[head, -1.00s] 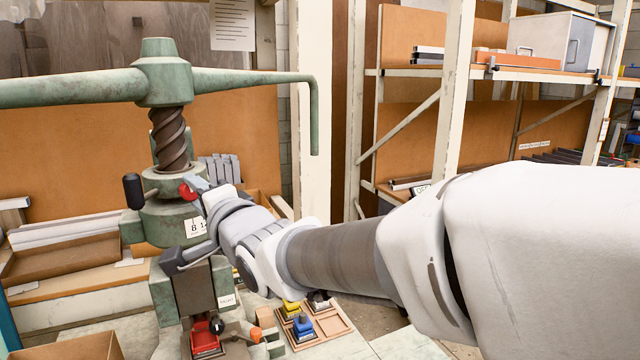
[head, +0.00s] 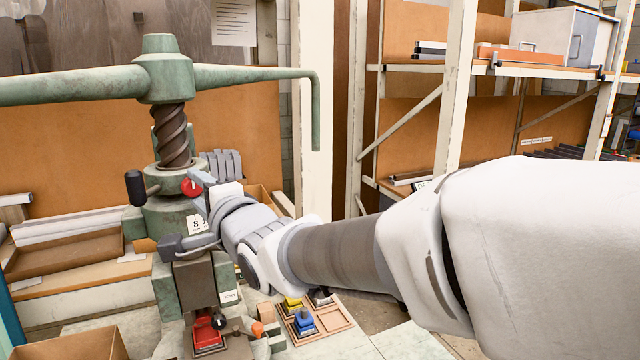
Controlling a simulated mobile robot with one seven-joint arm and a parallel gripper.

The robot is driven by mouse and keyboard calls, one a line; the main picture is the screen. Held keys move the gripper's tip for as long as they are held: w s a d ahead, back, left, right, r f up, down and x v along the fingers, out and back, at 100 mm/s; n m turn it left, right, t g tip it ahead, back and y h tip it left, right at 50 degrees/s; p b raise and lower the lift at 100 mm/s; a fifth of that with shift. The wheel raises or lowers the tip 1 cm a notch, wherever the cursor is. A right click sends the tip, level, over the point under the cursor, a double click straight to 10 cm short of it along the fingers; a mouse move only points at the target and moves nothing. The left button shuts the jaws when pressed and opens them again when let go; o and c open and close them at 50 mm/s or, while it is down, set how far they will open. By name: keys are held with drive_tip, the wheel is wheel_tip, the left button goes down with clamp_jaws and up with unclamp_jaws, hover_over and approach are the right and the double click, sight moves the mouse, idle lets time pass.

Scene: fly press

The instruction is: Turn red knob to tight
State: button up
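The red knob (head: 191,188) is on the front of the green press (head: 163,82), just below its screw, in the head view. It is small and partly covered by my gripper. My gripper (head: 187,213) is in front of the press, with its fingers apart. The upper finger is right beside the knob, on its right. The lower finger is well below the knob, in front of the press body. Whether either finger touches the knob I cannot tell. A white label marked 8 (head: 196,225) shows between the fingers.
A black-handled lever (head: 134,188) sticks out left of the knob. The press's long arm ends in a hanging bar (head: 315,112) above my arm. Below are a red block (head: 207,332) and a wooden tray (head: 333,322) with yellow and blue pieces. A shelf rack (head: 450,100) stands right.

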drive_tip(key=shift+o, duration=1.3)
drive_tip(key=v, duration=1.7)
drive_tip(key=shift+s, duration=0.2)
drive_tip(key=shift+d, duration=0.2)
